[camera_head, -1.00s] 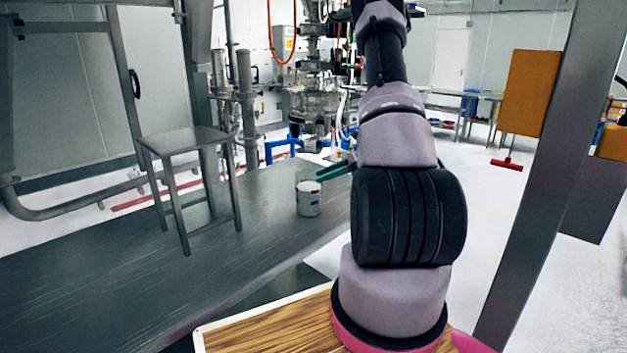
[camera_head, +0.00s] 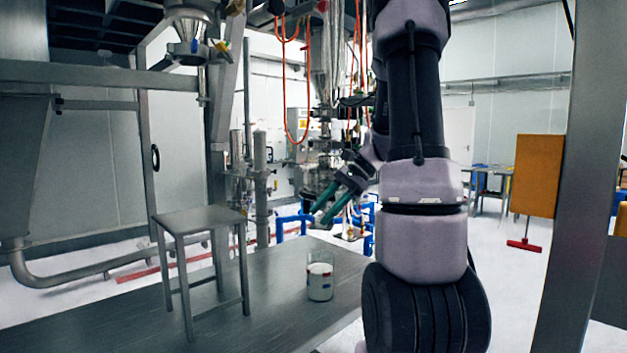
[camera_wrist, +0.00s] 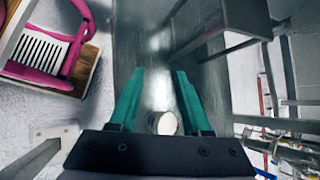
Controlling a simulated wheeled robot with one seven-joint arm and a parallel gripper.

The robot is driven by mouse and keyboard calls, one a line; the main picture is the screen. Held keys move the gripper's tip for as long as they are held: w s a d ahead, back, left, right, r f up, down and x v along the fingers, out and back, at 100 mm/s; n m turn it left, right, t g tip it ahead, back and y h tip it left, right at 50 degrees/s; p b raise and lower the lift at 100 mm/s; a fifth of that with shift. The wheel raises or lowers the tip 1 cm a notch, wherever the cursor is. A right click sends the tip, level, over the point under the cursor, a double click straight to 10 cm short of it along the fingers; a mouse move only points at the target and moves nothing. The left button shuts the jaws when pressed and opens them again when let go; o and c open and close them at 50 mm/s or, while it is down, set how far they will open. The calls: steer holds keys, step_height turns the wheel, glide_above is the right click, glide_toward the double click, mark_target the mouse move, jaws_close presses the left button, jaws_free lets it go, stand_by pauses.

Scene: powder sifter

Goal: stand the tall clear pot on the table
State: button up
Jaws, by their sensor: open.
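The tall clear pot (camera_head: 320,283) stands upright on the grey metal table (camera_head: 275,325), with white contents and small coloured marks on its side. In the wrist view the round top of the pot (camera_wrist: 164,123) shows low between the teal fingers, partly hidden by the gripper's dark body. My gripper (camera_head: 318,213) is open and empty, with its teal fingers spread. In the head view it is above the pot, with a clear gap between them. The wrist view also shows my gripper (camera_wrist: 160,72) with its fingers apart.
A grey metal stool or stand (camera_head: 200,222) is on the table left of the pot. A steel post (camera_head: 572,200) rises at the right. Sifter machinery with orange hoses (camera_head: 325,110) stands behind. The table in front of the pot is clear.

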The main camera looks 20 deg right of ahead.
steer(key=s+a+r+n+t+h, duration=0.2)
steer(key=s+a+r+n+h, duration=0.1)
steer(key=s+a+r+n, duration=0.2)
steer(key=s+a+r+n+t+h, duration=0.3)
steer(key=s+a+r+n, duration=0.2)
steer(key=s, duration=0.4)
steer(key=shift+v, duration=0.75)
steer(key=shift+r, duration=0.1)
